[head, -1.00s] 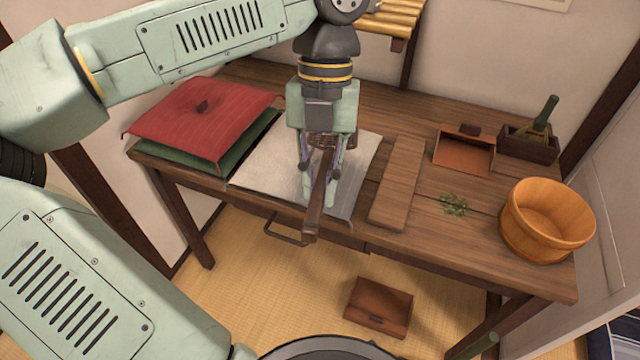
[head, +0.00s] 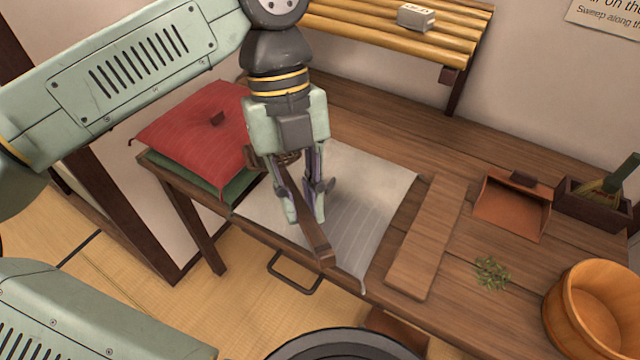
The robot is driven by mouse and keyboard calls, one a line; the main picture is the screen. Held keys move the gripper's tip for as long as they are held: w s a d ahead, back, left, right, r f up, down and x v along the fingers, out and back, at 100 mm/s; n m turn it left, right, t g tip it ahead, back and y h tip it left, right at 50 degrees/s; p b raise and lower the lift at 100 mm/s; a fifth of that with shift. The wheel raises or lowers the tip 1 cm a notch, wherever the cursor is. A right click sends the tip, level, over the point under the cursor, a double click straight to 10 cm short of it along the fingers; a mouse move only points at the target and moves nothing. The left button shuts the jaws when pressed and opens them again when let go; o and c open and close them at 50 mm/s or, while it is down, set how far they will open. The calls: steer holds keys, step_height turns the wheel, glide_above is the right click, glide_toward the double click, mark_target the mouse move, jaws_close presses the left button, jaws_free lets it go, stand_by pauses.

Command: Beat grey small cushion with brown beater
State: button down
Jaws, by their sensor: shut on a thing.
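My gripper (head: 305,205) is shut on the brown beater (head: 318,238). The beater's handle end points toward the table's front edge, and its woven head shows partly behind my gripper, near the red cushion. Beneath my gripper lies a flat pale piece (head: 385,185) with a grey, finely striped area (head: 350,235) at its front. This grey area seems to be the small cushion, but its outline is partly hidden by my gripper and hard to tell from the pale cloth. I cannot tell whether the beater touches it.
A red cushion (head: 195,130) lies on a green one (head: 190,172) at left. To the right are a wooden board (head: 430,235), a dustpan (head: 510,208), green bits (head: 491,273), a brush box (head: 595,205) and a wooden tub (head: 590,315). A slatted shelf (head: 400,40) hangs behind.

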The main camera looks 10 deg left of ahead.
steer(key=shift+w+a, duration=0.1)
stand_by(0.3)
step_height(320, 180, down, 9)
steer(key=b, duration=0.8)
step_height(320, 180, up, 10)
steer(key=p, duration=0.7)
steer(key=shift+f, duration=0.1)
step_height(320, 180, down, 11)
steer(key=b, duration=0.9)
step_height(320, 180, up, 11)
steer(key=p, duration=0.8)
steer(key=shift+f, duration=0.2)
